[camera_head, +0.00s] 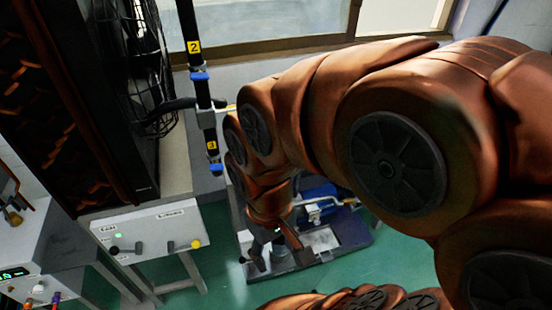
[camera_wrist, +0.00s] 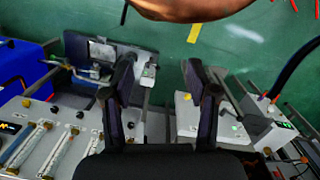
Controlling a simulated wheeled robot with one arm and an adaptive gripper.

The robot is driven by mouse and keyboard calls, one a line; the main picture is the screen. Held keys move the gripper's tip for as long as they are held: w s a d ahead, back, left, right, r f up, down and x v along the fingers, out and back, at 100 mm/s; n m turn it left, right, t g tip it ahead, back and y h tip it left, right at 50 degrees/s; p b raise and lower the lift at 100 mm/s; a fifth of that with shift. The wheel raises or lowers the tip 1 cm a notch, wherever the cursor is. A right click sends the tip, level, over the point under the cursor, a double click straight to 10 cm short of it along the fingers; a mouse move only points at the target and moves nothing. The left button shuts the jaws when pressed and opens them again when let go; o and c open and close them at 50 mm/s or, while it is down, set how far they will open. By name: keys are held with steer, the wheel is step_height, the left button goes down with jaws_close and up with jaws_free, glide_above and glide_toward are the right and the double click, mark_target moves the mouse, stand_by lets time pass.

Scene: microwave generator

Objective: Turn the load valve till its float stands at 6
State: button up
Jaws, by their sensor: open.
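Several upright flow tubes on a white panel (camera_wrist: 74,138) show at the lower left of the wrist view, among them one tube (camera_wrist: 22,146) and another (camera_wrist: 56,152). Small dark knobs (camera_wrist: 53,109) sit near their ends. I cannot tell which knob is the load valve, and the floats and scales are too small to read. My gripper (camera_wrist: 160,72) is open, with nothing between its fingers, and is apart from the knobs. In the head view my gripper (camera_head: 278,256) points down beside the blue-and-grey unit; the tubes do not show clearly there.
A white control box (camera_head: 150,238) with a yellow knob (camera_head: 195,243) stands on legs to the left. A grey cabinet (camera_head: 45,240) is at the far left. Blue equipment (camera_head: 318,198) stands on a dark stand behind my gripper. Green floor (camera_head: 215,285) is open between them.

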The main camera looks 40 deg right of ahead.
steer(key=w+d+f+m+t+h+b, duration=0.2)
steer(key=w+d+f+t+b, duration=0.2)
steer(key=w+d+f+b, duration=0.65)
steer(key=w+d+f+m+t+h+b, duration=0.2)
steer(key=w+d+f+m+t+b, duration=0.15)
steer(key=w+d+f+b, duration=0.65)
steer(key=w+d+f+t+h+b, duration=0.1)
steer(key=w+d+f+t+b, duration=0.25)
steer(key=d+b, duration=0.3)
steer(key=w+d+f+m+t+b, duration=0.1)
steer(key=w+d+f+t+b, duration=0.3)
steer(key=d, duration=0.3)
steer(key=w+d+f+t+h+b, duration=0.1)
steer(key=w+d+f+t+b, duration=0.1)
steer(key=d+f+t+b, duration=0.3)
steer(key=shift+g, duration=0.9)
steer(key=shift+d+r+b+x, duration=0.2)
steer(key=shift+b+x, duration=0.4)
steer(key=shift+x, duration=0.75)
steer(key=shift+d+r+b+x, duration=0.15)
steer(key=shift+b+x, duration=0.5)
steer(key=shift+x, duration=0.7)
steer(key=shift+d+r+b+x, duration=0.15)
steer(key=shift+b+x, duration=0.45)
steer(key=shift+x, duration=0.75)
steer(key=shift+s+a, duration=0.1)
steer(key=shift+s, duration=0.05)
steer(key=shift+c, duration=0.2)
jaws_close()
